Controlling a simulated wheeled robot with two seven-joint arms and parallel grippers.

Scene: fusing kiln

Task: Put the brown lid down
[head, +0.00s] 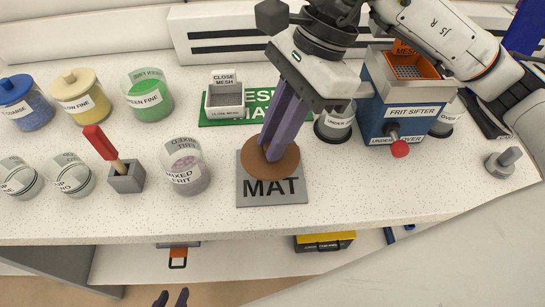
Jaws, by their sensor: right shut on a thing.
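The brown lid (286,164) is a flat round disc over the far part of the grey mat (272,196), which is lettered MAT. My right gripper (271,148) reaches down from above with its purple fingers shut on the middle of the lid. The lid covers part of the mat; whether it touches the mat or hangs just above it I cannot tell. My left gripper (171,298) shows only as two purple fingertips at the bottom edge, apart and empty, below the counter's front edge.
The mixed frit jar (185,168) stands open left of the mat. A green fine jar (149,97) stands behind it without a lid. A green board (215,120) with a mesh box (224,101) lies behind the mat. The frit sifter (405,100) stands right. Counter right of the mat is clear.

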